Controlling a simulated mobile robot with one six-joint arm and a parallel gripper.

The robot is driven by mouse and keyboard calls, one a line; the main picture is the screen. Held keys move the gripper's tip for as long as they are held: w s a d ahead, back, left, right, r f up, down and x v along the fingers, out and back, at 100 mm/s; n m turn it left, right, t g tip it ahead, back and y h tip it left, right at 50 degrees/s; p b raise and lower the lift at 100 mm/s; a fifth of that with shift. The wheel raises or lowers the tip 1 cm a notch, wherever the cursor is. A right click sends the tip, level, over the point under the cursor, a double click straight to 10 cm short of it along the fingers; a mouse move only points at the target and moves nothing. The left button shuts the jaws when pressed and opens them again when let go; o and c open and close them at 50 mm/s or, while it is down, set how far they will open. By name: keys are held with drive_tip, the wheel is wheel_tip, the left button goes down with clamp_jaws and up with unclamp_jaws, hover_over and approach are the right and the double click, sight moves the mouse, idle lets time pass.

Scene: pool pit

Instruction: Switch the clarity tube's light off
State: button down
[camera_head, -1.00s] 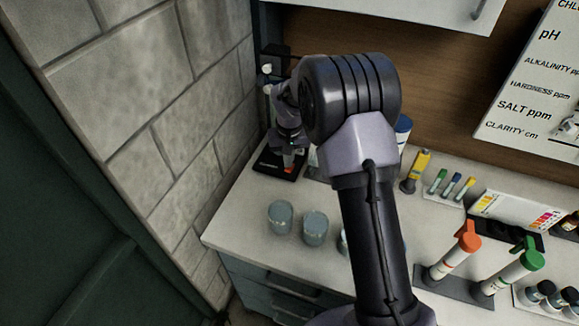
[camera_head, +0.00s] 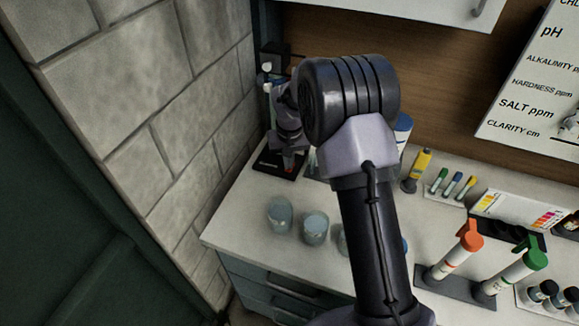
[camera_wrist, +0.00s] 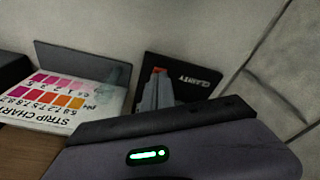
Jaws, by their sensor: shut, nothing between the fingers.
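The clarity tube's stand (camera_head: 275,52) rises in the back corner of the counter, against the stone wall. My arm hides most of the tube, and I cannot tell whether its light is on. Its black base (camera_head: 268,163) is also in the wrist view (camera_wrist: 192,84), with white CLARITY lettering. A small red part (camera_wrist: 158,70), perhaps the switch, shows at the fingertips. My gripper (camera_head: 290,164) is shut and empty, pointing down over the base; its grey fingers show in the wrist view (camera_wrist: 157,82). I cannot tell whether they touch the red part.
A strip chart (camera_wrist: 60,98) stands beside the base in the wrist view. Several glass jars, including one at the front (camera_head: 279,214), stand on the counter (camera_head: 240,222). The stone wall (camera_head: 170,120) is close on the left.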

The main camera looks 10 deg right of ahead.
drive_tip(key=shift+f, duration=0.35)
drive_tip(key=shift+r, duration=0.1)
wheel_tip(320, 180, up, 7)
drive_tip(key=p, duration=0.4)
drive_tip(key=shift+p, duration=0.4)
